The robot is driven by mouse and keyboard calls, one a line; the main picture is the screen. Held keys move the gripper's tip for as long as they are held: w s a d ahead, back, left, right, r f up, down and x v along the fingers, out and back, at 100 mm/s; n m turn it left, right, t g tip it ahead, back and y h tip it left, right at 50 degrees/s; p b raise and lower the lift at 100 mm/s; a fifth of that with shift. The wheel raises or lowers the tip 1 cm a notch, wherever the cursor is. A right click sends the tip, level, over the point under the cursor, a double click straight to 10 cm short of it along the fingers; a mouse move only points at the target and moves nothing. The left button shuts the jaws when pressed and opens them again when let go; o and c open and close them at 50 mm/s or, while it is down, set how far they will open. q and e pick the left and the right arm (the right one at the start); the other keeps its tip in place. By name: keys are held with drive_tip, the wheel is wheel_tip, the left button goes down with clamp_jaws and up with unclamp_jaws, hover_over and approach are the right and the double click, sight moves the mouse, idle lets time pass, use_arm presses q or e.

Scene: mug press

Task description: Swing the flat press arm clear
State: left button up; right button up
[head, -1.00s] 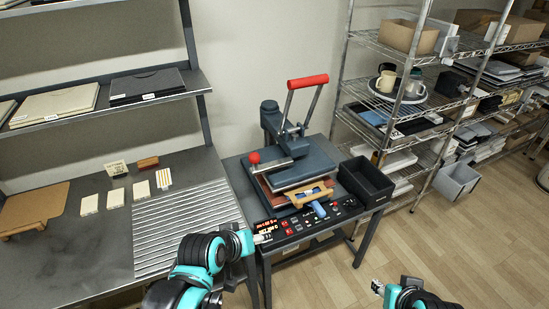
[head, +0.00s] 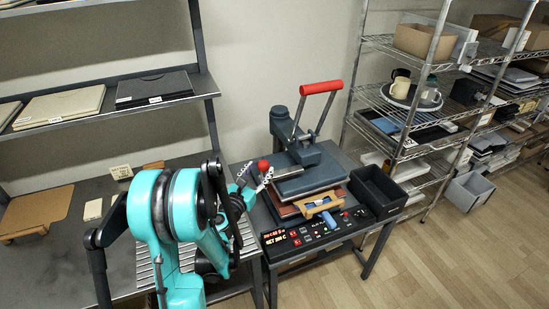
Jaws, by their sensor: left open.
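The flat press (head: 300,178) stands on a small dark table, with its red-handled lever (head: 321,87) raised. Its dark upper plate lies over the reddish lower part, at most a small gap apart. The swing arm's red ball knob (head: 264,166) points to the left. My left gripper (head: 262,183) is open at the knob end of that arm, close beside the ball; whether it touches is too small to tell. My left arm hides part of the workbench. My right gripper is out of view.
A wooden-handled piece (head: 318,206) and a blue item (head: 329,220) are at the press front, above the control panel (head: 305,236). A black open bin (head: 377,190) stands right of the press. Wire shelves (head: 418,100) rise at the right. The floor in front is clear.

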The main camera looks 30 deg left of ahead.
use_arm(q)
drive_tip(key=w, duration=0.7)
drive_tip(key=shift+w+a+b, duration=0.2)
drive_tip(key=shift+a+b, duration=0.1)
drive_tip(key=shift+b, duration=0.15)
clamp_jaws()
